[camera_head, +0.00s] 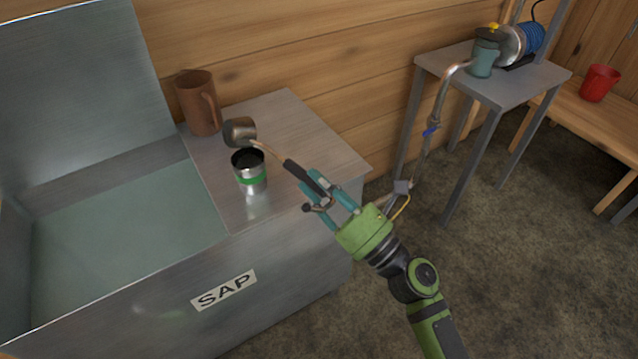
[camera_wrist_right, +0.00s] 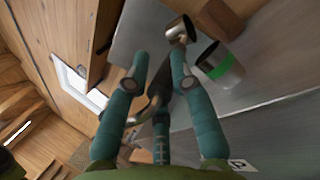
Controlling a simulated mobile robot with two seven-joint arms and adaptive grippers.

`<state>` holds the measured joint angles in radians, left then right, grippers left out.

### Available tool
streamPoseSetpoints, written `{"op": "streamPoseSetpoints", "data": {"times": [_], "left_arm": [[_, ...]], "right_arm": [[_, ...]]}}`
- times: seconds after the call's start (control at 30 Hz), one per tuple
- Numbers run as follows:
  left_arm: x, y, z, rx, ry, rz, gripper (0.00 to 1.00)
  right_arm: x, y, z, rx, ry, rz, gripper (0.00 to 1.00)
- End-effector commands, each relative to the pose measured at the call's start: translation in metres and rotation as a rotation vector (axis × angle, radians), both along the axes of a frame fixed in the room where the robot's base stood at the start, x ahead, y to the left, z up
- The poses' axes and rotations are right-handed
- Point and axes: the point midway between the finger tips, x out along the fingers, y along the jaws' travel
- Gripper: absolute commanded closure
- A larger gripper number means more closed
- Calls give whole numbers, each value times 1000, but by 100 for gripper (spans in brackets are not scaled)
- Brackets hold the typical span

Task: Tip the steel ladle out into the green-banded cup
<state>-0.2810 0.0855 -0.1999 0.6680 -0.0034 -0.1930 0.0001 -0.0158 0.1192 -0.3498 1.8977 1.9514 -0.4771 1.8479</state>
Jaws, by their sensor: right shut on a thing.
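The steel ladle (camera_head: 240,131) has a small round bowl, a coppery shank and a dark handle. My right gripper (camera_head: 325,194) is shut on the dark handle, to the right of the cup. The steel cup with the green band (camera_head: 252,180) stands upright on the metal top, its inside dark. The ladle bowl shows just above and behind the cup's rim, apparently tilted; I cannot tell whether anything is in it. In the right wrist view the bowl (camera_wrist_right: 181,28) shows beside the cup (camera_wrist_right: 220,66). My left gripper is not in view.
A brown mug (camera_head: 198,103) stands behind the cup. The open tank marked SAP (camera_head: 224,290) holds pale liquid at left.

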Motion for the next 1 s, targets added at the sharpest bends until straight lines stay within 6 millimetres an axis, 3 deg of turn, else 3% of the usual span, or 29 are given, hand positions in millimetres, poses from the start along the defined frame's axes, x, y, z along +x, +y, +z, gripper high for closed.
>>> {"op": "streamPoseSetpoints", "data": {"times": [0.13,0.27,0.47,0.63,0.83,1.0], "left_arm": [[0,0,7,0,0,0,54],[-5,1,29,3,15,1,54],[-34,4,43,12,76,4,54],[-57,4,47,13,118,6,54],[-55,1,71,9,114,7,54],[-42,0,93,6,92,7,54]], "right_arm": [[1,0,3,1,3,1,100],[1,0,8,-3,8,5,100],[-1,0,7,-15,-7,9,100],[-4,3,13,-147,-129,10,100],[-13,12,36,-399,-354,9,100],[-20,20,48,-586,-521,9,100]]}}
